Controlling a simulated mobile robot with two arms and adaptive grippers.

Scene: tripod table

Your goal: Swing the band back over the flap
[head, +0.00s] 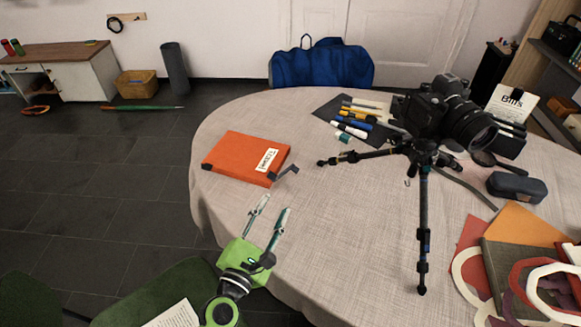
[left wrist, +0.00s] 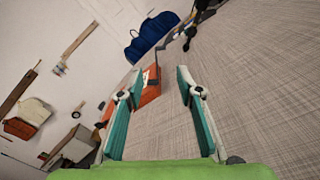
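An orange case or book (head: 238,157) with a white label lies flat at the left edge of the round table. A small dark grey strip (head: 286,172), perhaps the band, sticks out past its right corner. Which part is the flap I cannot tell. My left gripper (head: 274,206) is open and empty, in front of the orange case and apart from it. In the left wrist view the orange case (left wrist: 149,94) shows between the spread fingers (left wrist: 159,76), partly hidden by one finger. My right gripper is not in view.
A camera on a black tripod (head: 423,215) stands on the table (head: 340,235) to the right. Pens (head: 352,122) lie on a dark sheet behind. Folders and rings (head: 520,235) are at front right. A blue bag (head: 320,66) stands beyond the table. The cloth before the case is clear.

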